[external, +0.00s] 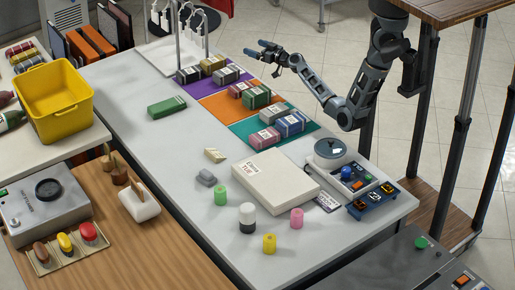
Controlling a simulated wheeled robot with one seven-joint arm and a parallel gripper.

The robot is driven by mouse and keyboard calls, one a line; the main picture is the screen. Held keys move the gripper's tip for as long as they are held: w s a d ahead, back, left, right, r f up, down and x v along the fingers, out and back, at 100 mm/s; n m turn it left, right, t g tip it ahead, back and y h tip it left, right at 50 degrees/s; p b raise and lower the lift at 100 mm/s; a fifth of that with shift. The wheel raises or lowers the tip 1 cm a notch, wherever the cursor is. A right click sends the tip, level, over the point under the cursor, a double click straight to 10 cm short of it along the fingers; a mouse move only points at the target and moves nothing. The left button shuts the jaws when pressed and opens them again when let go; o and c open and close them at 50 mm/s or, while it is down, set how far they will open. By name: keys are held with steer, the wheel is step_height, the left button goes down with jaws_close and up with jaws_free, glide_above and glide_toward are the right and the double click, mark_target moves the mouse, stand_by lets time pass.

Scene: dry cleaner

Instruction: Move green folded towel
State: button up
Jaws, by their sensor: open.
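A green folded towel (166,107) lies alone on the white table (135,87), left of the coloured mats. A second green folded bundle (257,97) lies among others on the orange mat (217,105). My gripper (262,50) is open and empty, raised above the far side of the table. It points left, apart from both green bundles. My arm reaches in from the right.
A purple mat (203,88) and a teal mat (241,131) also hold folded bundles. A white box (274,184), small coloured cylinders and a scale (332,151) occupy the front. A hook stand (193,47) stands at the back. Bare tabletop surrounds the lone green towel.

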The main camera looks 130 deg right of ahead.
steer(key=w+d+t+b, duration=0.1)
steer(key=w+d+b, duration=0.1)
steer(key=w+d, duration=0.15)
steer(key=n+t+y+b, duration=0.2)
steer(key=n+y+b, duration=1.2)
steer(key=y, duration=0.3)
glide_toward(182, 99)
steer(key=shift+w+d+f, duration=0.1)
steer(key=shift+d+f, duration=0.05)
steer(key=shift+f, duration=0.25)
steer(key=shift+b+x, duration=0.55)
steer(key=shift+x, duration=3.35)
steer(key=shift+w+r, duration=0.1)
steer(key=shift+c, duration=0.4)
